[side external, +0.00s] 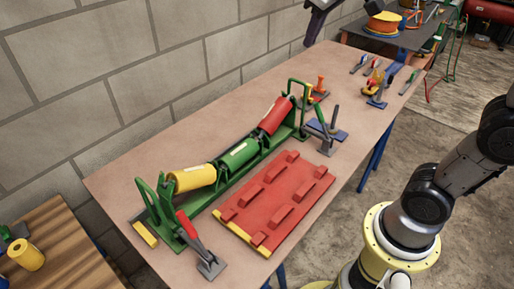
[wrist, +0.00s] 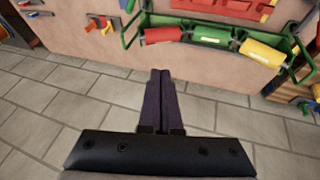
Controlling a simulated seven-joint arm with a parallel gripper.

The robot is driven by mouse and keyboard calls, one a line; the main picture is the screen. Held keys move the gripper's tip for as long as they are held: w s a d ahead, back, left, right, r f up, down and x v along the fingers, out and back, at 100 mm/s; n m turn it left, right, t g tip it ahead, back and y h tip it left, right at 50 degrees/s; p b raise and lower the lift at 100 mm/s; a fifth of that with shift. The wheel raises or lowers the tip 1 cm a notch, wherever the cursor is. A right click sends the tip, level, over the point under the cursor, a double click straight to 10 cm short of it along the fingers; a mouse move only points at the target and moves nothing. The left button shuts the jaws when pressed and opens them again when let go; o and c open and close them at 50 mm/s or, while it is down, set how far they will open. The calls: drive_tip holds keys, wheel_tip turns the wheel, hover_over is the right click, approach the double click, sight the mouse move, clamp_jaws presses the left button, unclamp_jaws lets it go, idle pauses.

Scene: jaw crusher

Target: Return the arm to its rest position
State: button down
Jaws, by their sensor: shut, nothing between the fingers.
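My gripper (wrist: 160,74) shows in the wrist view with its two dark fingers together and nothing between them. Its dark fingers (side external: 312,40) also show at the top of the side external view, pointing down, in the air above the table's back edge by the wall. They appear clear of everything. Most of my arm between the base and the gripper is out of the picture.
The table (side external: 130,180) holds a green frame with yellow (side external: 192,178), green (side external: 238,154) and red (side external: 275,116) rollers. A red ribbed plate (side external: 278,198) lies in front. Several tools lie at the far right end. A brick wall (side external: 110,60) runs behind.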

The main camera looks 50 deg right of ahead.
drive_tip(key=s+a+f+y, duration=0.1)
drive_tip(key=s+a+f, duration=0.2)
drive_tip(key=s+f, duration=0.3)
drive_tip(key=s+a+f+t+y, duration=0.1)
drive_tip(key=s+a+f+y, duration=0.1)
drive_tip(key=s+f, duration=0.4)
drive_tip(key=s+a, duration=0.1)
drive_tip(key=s, duration=0.3)
drive_tip(key=shift+s+n, duration=0.3)
drive_tip(key=shift+s, duration=0.1)
